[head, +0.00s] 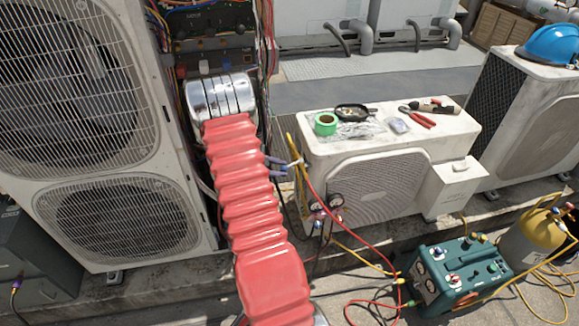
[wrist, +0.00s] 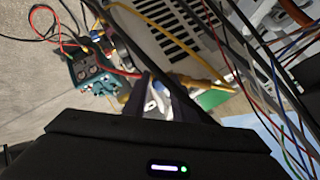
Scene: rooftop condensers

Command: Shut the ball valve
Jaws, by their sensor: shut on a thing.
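My gripper (head: 283,167) reaches out from my red-sleeved arm to the left end of the white condenser. Its two dark fingers close on a small pale piece of the ball valve (head: 297,163), where the yellow hose comes up. The wrist view shows the fingers (wrist: 162,98) with the whitish valve part (wrist: 157,100) between them. The piece looks like the valve's handle, but it is small and partly covered by the fingers. Whether the handle lies along or across the pipe cannot be told.
The white condenser (head: 380,180) carries green tape (head: 326,123), a black dish (head: 352,112) and red-handled pliers (head: 418,117). Gauges (head: 335,202) hang near its left end. A teal recovery machine (head: 457,275) and yellow cylinder (head: 538,237) stand right. Loose wires and hoses surround the gripper.

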